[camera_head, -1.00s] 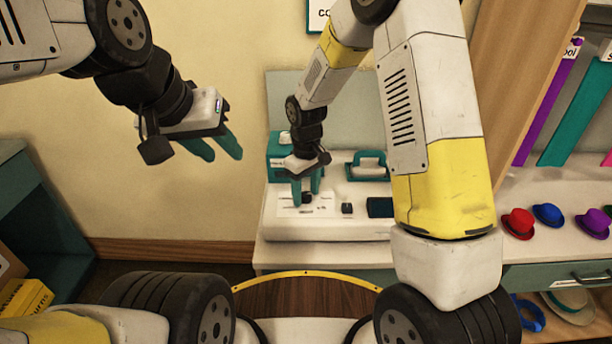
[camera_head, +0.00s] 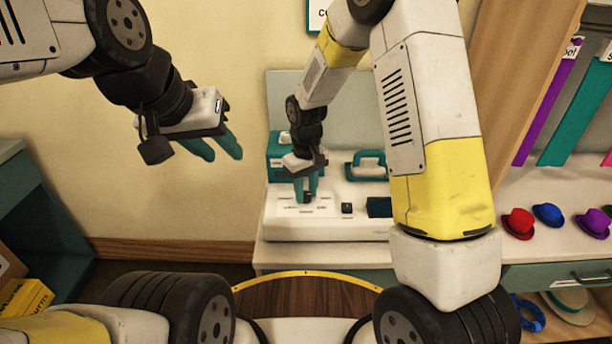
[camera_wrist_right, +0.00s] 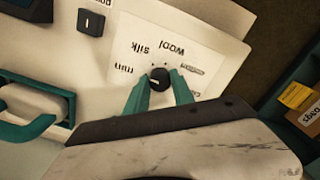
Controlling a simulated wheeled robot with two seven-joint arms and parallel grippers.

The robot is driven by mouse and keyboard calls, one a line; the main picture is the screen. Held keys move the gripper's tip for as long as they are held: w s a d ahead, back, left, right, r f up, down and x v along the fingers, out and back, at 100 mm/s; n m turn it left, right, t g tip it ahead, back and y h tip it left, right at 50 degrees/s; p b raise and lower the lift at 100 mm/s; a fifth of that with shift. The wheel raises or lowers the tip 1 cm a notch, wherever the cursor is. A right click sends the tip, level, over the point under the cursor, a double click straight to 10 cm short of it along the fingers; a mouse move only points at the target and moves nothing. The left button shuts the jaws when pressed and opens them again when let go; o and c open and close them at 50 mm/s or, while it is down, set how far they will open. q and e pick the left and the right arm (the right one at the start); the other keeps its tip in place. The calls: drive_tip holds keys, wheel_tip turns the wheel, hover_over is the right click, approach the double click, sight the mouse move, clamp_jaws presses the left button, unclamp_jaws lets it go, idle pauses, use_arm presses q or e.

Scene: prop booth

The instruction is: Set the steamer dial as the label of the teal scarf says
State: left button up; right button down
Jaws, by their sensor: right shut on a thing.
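The steamer (camera_head: 330,225) is a white unit on the counter. Its black dial (camera_wrist_right: 159,79) sits on a white panel with printed words; in the right wrist view "wool" and "silk" read upside down, and other words are partly covered. My right gripper (camera_head: 306,194) is shut on the dial, a teal finger on each side. I cannot read the dial's pointer surely. The teal scarf (camera_head: 582,115) hangs on the right; the label by its top is cut by the picture edge, showing only an "S". My left gripper (camera_head: 215,148) is open and empty in the air.
A small black switch (camera_head: 347,208) and a dark panel (camera_head: 379,207) are right of the dial. A teal-handled piece (camera_head: 367,165) lies behind. A purple scarf (camera_head: 547,112) labelled "ool" hangs beside the teal one. Several small hats (camera_head: 518,223) stand on the right counter.

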sight(306, 194)
drive_tip(key=m, duration=0.4)
drive_tip(key=shift+m, duration=1.7)
drive_tip(key=c, duration=1.1)
unclamp_jaws()
drive_tip(key=shift+r, duration=3.95)
drive_tip(key=shift+r, duration=0.1)
